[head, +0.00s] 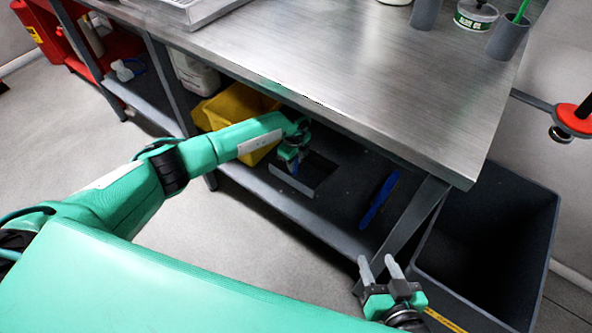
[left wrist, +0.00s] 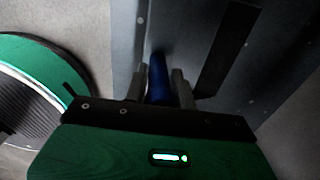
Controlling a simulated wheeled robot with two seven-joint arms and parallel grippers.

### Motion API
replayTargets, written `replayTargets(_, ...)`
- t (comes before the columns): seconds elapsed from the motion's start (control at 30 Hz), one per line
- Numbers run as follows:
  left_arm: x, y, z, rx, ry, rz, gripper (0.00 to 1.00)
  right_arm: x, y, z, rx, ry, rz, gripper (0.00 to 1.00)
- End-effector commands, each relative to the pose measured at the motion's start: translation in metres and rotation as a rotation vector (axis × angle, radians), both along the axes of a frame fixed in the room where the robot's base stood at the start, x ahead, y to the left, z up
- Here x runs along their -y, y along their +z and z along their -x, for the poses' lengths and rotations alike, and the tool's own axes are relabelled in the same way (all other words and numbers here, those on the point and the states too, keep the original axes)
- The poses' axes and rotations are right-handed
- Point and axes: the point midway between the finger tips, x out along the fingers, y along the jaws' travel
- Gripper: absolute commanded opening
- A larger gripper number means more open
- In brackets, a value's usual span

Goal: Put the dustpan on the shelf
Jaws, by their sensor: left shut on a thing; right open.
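The dustpan (head: 317,171) shows as a dark pan with a pale grey edge at the lower shelf under the steel workbench; whether it touches the shelf is unclear. My left gripper (head: 291,163) reaches under the bench top and is shut on its blue handle. In the left wrist view the blue handle (left wrist: 157,76) sits between the two fingers of my left gripper (left wrist: 160,88). The lower shelf (head: 262,184) is dark with a grey front edge. My right gripper (head: 379,269) is open and empty, in front of the bench's right leg.
A yellow container (head: 232,106) stands left of the dustpan, with a white jug (head: 193,72) farther left. A blue brush-like thing (head: 378,199) lies right on the lower shelf. A large grey bin (head: 487,245) stands right of the bench. The bench top (head: 340,60) is mostly clear.

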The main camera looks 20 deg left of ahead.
Motion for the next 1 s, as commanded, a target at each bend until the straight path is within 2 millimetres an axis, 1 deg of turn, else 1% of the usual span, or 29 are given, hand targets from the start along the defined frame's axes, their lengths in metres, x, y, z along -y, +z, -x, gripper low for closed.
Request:
replayTargets(0.13,0.001,-0.007,-0.001,0.002,0.0,0.002,0.0,-0.003,0.0,0.001,0.026,0.0,-0.017,0.47)
replayTargets(0.23,0.001,-0.02,-0.001,0.002,0.0,0.002,0.0,-0.008,0.001,0.001,0.063,0.0,-0.043,0.47)
replayTargets(0.3,0.001,-0.028,-0.001,0.002,0.001,0.002,0.0,-0.005,0.012,-0.007,0.122,-0.014,-0.058,0.47)
replayTargets(0.43,0.001,-0.039,-0.001,0.002,0.0,0.002,0.0,-0.002,0.029,-0.018,0.209,-0.031,-0.078,0.47)
replayTargets(0.57,0.001,-0.043,-0.001,0.003,-0.001,0.002,0.0,0.0,0.037,-0.022,0.248,-0.04,-0.086,0.47)
replayTargets(0.77,0.001,-0.043,-0.001,0.002,-0.001,0.002,0.0,0.0,0.038,-0.022,0.25,-0.04,-0.087,0.47)
replayTargets(0.8,0.0,-0.045,0.0,-0.001,-0.001,0.0,0.32,0.0,0.038,-0.022,0.25,-0.04,-0.087,0.47)
replayTargets(0.87,0.0,-0.045,0.0,-0.001,-0.001,0.0,0.44,0.0,0.038,-0.022,0.25,-0.04,-0.087,0.47)
replayTargets(0.9,0.0,-0.045,0.0,-0.001,-0.001,0.0,0.48,0.0,0.038,-0.022,0.25,-0.04,-0.087,0.47)
replayTargets(1.0,0.0,-0.044,0.0,0.0,-0.001,0.0,0.48,0.0,0.038,-0.022,0.25,-0.04,-0.087,0.47)
